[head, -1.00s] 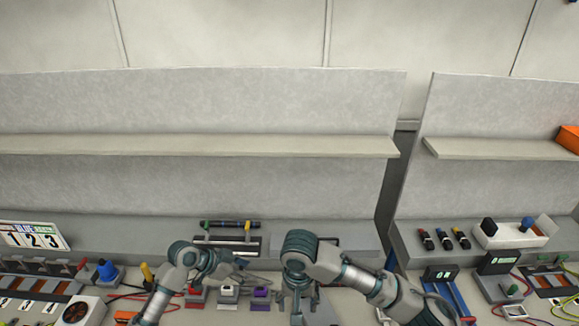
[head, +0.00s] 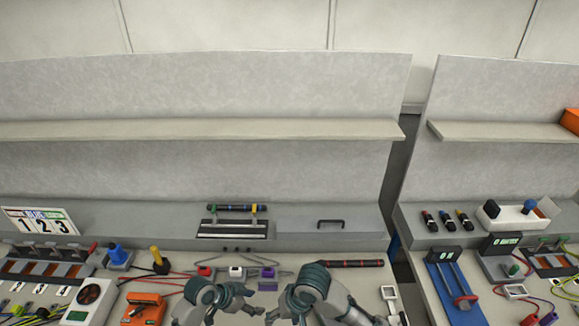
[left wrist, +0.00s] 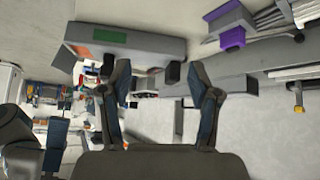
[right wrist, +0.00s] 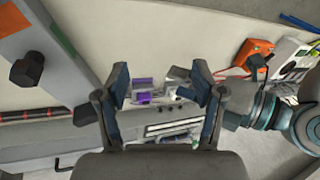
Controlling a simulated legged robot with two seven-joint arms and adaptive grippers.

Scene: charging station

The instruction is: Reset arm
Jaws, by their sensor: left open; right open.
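My left gripper (head: 254,309) is low in the head view, just left of my right gripper (head: 280,313). In the left wrist view the left gripper (left wrist: 164,82) has its two fingers spread with nothing between them. In the right wrist view the right gripper (right wrist: 160,80) also has its fingers apart and is empty. Both are in front of the row with a red block (head: 204,270), a white block (head: 236,271) and a purple block (head: 268,272). The fingertips are small and partly hidden by the arms in the head view.
A black-and-red rod (head: 350,264) lies right of the blocks. An orange box (head: 145,309) and a fan unit (head: 88,300) stand at left. A blue rail device (head: 450,285) is at right. A shelf (head: 200,130) runs along the back wall.

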